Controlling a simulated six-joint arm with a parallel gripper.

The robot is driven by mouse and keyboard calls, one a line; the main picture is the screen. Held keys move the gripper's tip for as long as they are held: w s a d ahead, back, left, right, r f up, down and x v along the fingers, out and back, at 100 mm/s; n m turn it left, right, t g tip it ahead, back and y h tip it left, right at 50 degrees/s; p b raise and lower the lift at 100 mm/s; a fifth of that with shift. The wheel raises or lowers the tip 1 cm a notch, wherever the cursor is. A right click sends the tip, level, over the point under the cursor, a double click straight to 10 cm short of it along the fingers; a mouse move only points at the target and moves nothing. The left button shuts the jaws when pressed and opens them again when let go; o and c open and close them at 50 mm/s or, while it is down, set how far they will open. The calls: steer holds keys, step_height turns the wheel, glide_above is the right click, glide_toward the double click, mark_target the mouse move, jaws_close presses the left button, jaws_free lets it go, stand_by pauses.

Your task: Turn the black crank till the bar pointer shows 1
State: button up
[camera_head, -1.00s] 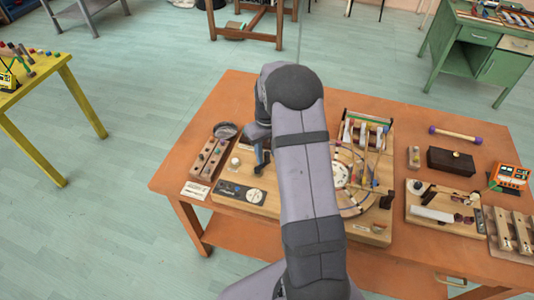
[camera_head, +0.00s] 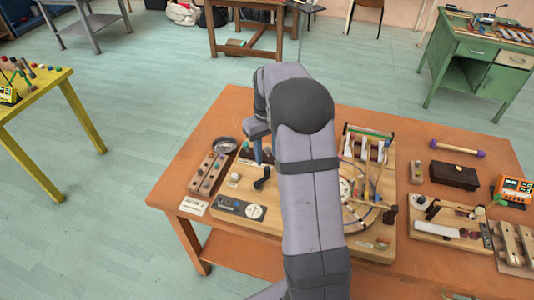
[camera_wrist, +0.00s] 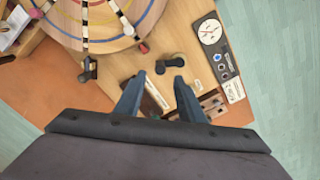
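The black crank (camera_head: 262,178) stands on the light wooden board, left of my arm in the head view. In the wrist view the crank (camera_wrist: 168,63) lies just beyond my fingertips. My gripper (camera_wrist: 160,76) is open, its two blue-grey fingers apart with nothing held between them. In the head view the gripper (camera_head: 257,158) is partly hidden by my arm and sits behind the crank. A round white dial (camera_head: 255,212) is on a dark panel near the board's front edge; it also shows in the wrist view (camera_wrist: 210,32). Its marks are too small to read.
A large ringed wooden disc (camera_wrist: 95,15) with coloured bands and rods is beside the crank. A dark box (camera_head: 454,175) stands at the right of the orange table (camera_head: 225,255).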

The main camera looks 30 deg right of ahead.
steer(key=shift+r, duration=0.1)
steer(key=shift+r+p, duration=0.2)
steer(key=shift+p, duration=0.25)
steer(key=shift+s+a+r+p, duration=0.15)
steer(key=shift+s+p, duration=0.1)
steer(key=shift+p, duration=0.25)
steer(key=shift+f+m, duration=0.3)
steer(key=shift+m, duration=1.2)
steer(key=m, duration=0.6)
steer(key=shift+w+f, duration=0.1)
steer(key=shift+f, duration=0.05)
steer(key=m, duration=0.4)
steer(key=shift+m, duration=0.3)
steer(key=m, duration=0.4)
steer(key=shift+w+m, duration=0.1)
steer(key=shift+m, duration=0.2)
steer(key=shift+f, duration=0.1)
